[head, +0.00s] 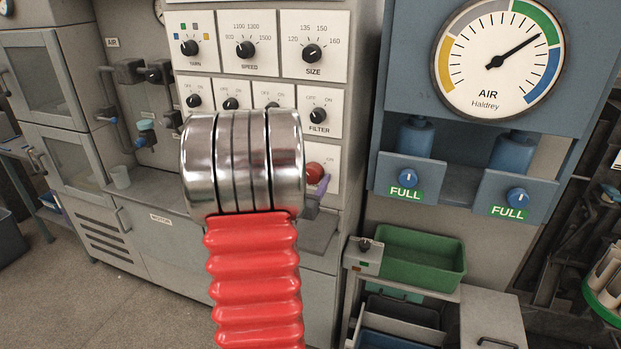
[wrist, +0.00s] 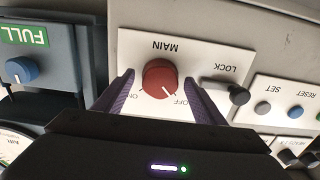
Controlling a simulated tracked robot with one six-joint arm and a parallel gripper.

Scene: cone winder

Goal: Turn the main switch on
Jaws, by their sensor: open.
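The main switch is a red round knob (wrist: 160,78) on a white plate marked MAIN, with ON and OFF labels; the picture is upside down. Its white pointer line points towards OFF. My gripper (wrist: 159,80) is open, its two purple fingers standing on either side of the knob; whether they touch it I cannot tell. In the head view the red knob (head: 314,173) shows just right of my arm, which hides most of its plate. One purple finger (head: 321,188) shows beside it.
A dark LOCK lever (wrist: 238,95) sits close by the right finger in the wrist view, with SET and RESET buttons (wrist: 295,111) beyond. In the head view, blue units marked FULL (head: 404,178) and a green bin (head: 420,258) are on the right.

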